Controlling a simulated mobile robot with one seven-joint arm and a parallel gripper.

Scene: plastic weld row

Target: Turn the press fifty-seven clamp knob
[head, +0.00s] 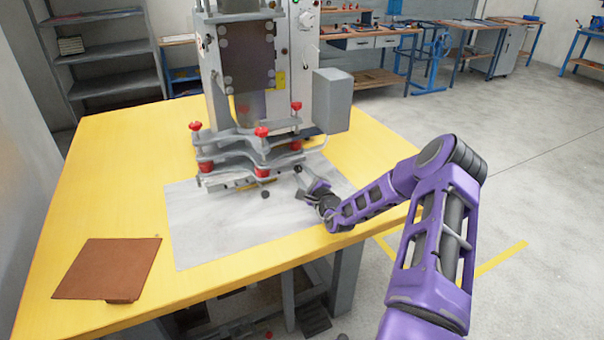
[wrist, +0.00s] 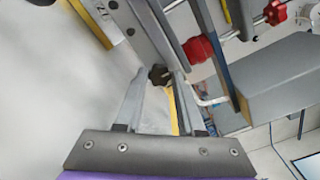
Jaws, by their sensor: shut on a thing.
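The press (head: 245,70) stands at the back of the yellow table. A small black knob (wrist: 158,75) sits on the press's lower front, and it also shows in the head view (head: 298,169). My gripper (wrist: 162,74) is shut on this black knob, with one finger on each side of it. In the head view my gripper (head: 304,176) reaches the right side of the press base from the front right. No number on the press is readable, so I cannot tell whether it is press fifty-seven.
Another black knob (head: 265,194) sits at the front of the base. Several red knobs, one at the front (head: 262,132), top the clamp plates. A grey box (head: 332,100) juts out at right. A brown board (head: 108,268) lies front left on the yellow table (head: 110,150). The grey mat (head: 215,232) is mostly clear.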

